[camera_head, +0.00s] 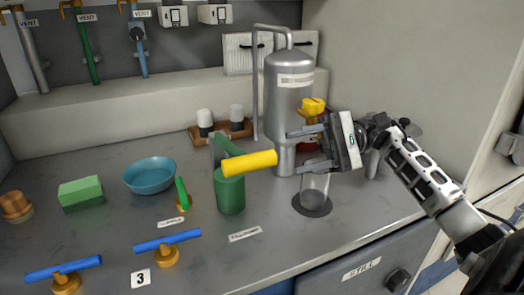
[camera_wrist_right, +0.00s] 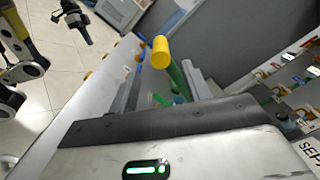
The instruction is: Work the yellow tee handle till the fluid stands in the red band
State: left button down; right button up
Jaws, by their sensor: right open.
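The thick yellow tee handle (camera_head: 250,163) lies crosswise above a green upright cylinder (camera_head: 230,193) on the counter. My right gripper (camera_head: 297,151) is open, with its fingers pointing left, just right of the handle's right end. The fingers hold nothing that I can see. The handle also shows in the right wrist view (camera_wrist_right: 160,52), apart from the gripper body in the foreground. A clear glass vessel (camera_head: 314,188) stands on a dark round pad, partly behind the lower finger. I cannot make out a red band or a fluid level.
A silver tank (camera_head: 288,95) with a smaller yellow knob (camera_head: 312,105) stands behind the gripper. Blue bar handles (camera_head: 167,240), a blue bowl (camera_head: 150,175) and a green block (camera_head: 81,193) are to the left. Bare counter (camera_head: 110,225) lies between them.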

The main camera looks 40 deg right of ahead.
aim_at(263, 160)
pick_arm(q)
jog(key=shift+w+a+r+p, duration=0.1)
jog(key=shift+w+r+p, duration=0.1)
jog(key=shift+r+p, duration=0.6)
pick_arm(e)
jog(key=x, duration=0.8)
jog(key=shift+w+a, duration=0.1)
pick_arm(q)
jog(key=shift+f, duration=0.3)
